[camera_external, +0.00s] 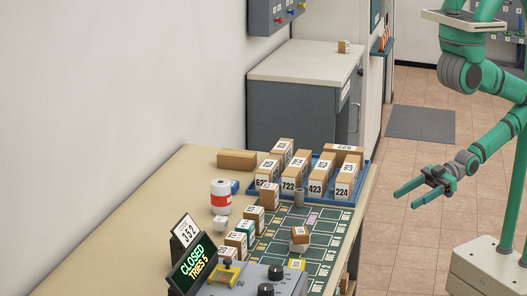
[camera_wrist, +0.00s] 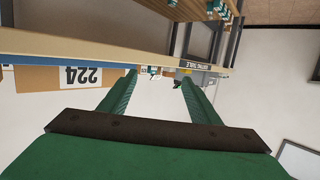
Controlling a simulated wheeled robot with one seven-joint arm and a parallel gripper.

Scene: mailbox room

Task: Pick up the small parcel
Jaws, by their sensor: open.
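Several small brown parcels stand on the table, and I cannot tell which one the task means. One small parcel (camera_external: 299,234) sits on the green board near the table's right side. Others stand in a row: a brown one by the tray (camera_external: 269,195), a labelled one (camera_external: 254,218) and another labelled one (camera_external: 236,243). A tiny box (camera_external: 343,46) is on the grey cabinet. My gripper (camera_external: 396,197) is open and empty, out over the floor to the right of the table. The open fingers also show in the wrist view (camera_wrist: 158,82), touching nothing.
A blue tray (camera_external: 357,187) holds tall numbered boxes, including 224, which shows upside down in the wrist view (camera_wrist: 60,78). A grey control box (camera_external: 255,284), a CLOSED sign (camera_external: 193,263) and a white-red roll (camera_external: 221,194) stand nearby. The floor (camera_external: 400,250) beside the table is clear.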

